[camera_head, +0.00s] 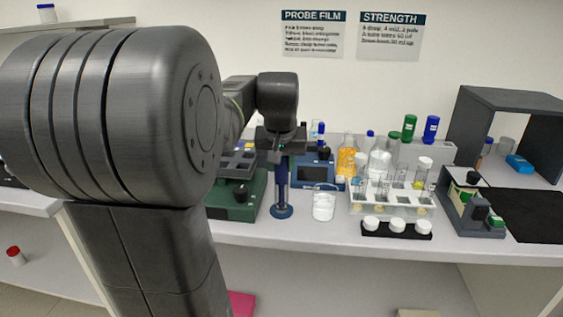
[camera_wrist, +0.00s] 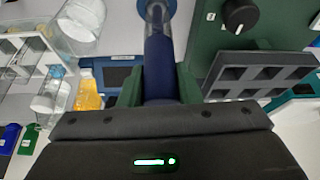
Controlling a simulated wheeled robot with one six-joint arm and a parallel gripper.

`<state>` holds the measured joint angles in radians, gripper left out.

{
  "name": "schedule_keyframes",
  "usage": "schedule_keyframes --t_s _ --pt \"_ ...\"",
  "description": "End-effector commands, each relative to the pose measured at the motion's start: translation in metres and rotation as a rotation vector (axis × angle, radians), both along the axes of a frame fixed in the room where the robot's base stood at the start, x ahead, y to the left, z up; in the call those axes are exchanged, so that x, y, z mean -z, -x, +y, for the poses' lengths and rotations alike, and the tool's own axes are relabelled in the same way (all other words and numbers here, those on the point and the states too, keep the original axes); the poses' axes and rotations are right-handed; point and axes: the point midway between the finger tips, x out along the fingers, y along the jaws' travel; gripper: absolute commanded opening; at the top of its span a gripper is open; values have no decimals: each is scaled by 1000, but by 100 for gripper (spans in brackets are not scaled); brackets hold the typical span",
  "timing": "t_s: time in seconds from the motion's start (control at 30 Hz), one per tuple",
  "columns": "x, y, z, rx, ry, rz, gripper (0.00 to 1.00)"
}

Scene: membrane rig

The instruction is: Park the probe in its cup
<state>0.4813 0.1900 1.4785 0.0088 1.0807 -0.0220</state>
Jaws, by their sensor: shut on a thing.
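My gripper (camera_head: 281,152) is shut on the dark blue probe (camera_head: 282,172), which hangs upright below it. In the wrist view the probe (camera_wrist: 160,62) sits between my two green finger pads (camera_wrist: 160,88). Directly below the probe is a cup with a round blue foot (camera_head: 282,211), standing near the front of the bench. In the wrist view the foot (camera_wrist: 170,8) shows at the top edge, with a greyish, see-through part above it. The probe's lower end lines up with this part and seems to be in it; I cannot tell how deep.
A glass beaker (camera_head: 323,206) stands close on the right. A green device (camera_head: 250,200) with a black knob is close on the left. A blue device (camera_head: 320,172) is behind. A tube rack (camera_head: 385,205) and white-capped jars (camera_head: 397,226) are further right.

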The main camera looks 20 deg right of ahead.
Motion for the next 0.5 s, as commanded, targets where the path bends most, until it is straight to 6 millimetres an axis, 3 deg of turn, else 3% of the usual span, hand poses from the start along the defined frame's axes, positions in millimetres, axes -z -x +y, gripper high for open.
schedule_keyframes --t_s 0.07,0.1,0.2,0.5 --pt "2 0 0 0 0 0 14" --pt "1 0 0 0 0 0 36" --pt "1 0 0 0 0 0 56" --pt "0 0 0 0 0 0 56"
